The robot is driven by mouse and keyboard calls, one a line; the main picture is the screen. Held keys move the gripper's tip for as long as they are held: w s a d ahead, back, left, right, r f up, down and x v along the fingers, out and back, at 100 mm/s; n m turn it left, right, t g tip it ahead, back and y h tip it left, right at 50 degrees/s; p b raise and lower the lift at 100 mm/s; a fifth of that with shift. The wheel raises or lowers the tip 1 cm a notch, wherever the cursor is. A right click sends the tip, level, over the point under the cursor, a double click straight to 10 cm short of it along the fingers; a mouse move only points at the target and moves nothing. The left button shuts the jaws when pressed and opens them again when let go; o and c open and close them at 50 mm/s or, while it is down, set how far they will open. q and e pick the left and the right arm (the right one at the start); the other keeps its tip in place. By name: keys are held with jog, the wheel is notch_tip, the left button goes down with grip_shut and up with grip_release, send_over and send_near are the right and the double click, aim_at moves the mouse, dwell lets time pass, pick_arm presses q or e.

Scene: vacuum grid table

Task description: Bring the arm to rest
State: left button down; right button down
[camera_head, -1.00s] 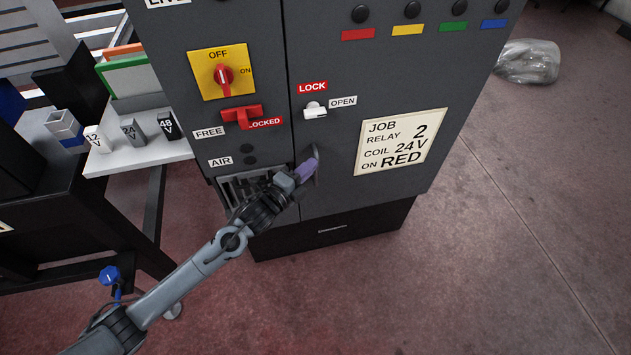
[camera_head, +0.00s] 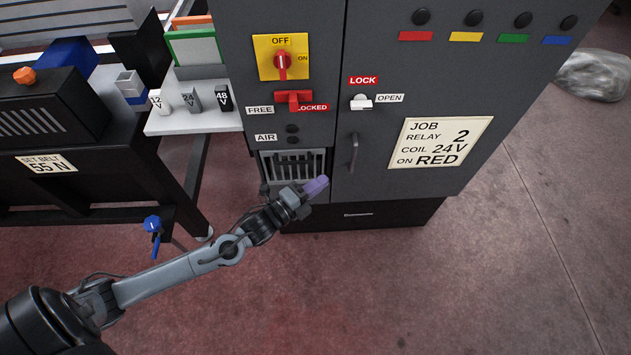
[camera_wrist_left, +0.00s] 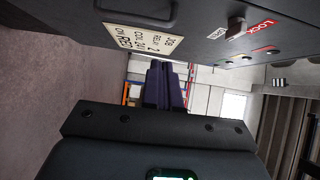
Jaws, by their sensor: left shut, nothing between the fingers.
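My left gripper (camera_head: 317,187) is in front of the lower part of the grey cabinet (camera_head: 380,125), just below and left of the door handle (camera_head: 354,153). Its purple-tipped fingers are shut, with nothing between them, and look apart from the handle. In the left wrist view the two dark purple fingers (camera_wrist_left: 165,86) lie side by side, with the cabinet along the top. My left arm reaches in from the lower left of the head view. My right gripper is not in either view.
The cabinet carries a red rotary switch (camera_head: 282,64), a red latch (camera_head: 293,98), a white lock knob (camera_head: 361,102) and a job card (camera_head: 438,142). A shelf (camera_head: 195,122) with small voltage blocks and a black bench (camera_head: 100,190) stand left. Open floor lies in front.

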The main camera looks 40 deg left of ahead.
pick_arm(q)
jog(key=s+d+r+n+g+y+p, duration=0.2)
jog(key=s+n+g+p, duration=0.3)
jog(key=s+n+g, duration=0.5)
jog(key=s+d+r+n+g+y+p, duration=0.3)
jog(key=s+n+p, duration=0.45)
jog(key=s, duration=0.65)
notch_tip(320, 180, up, 37)
jog(key=n+g+h+p, duration=0.1)
jog(key=p, duration=3.4)
jog(key=shift+w+a+f, duration=0.15)
jog(key=shift+a+f, duration=0.05)
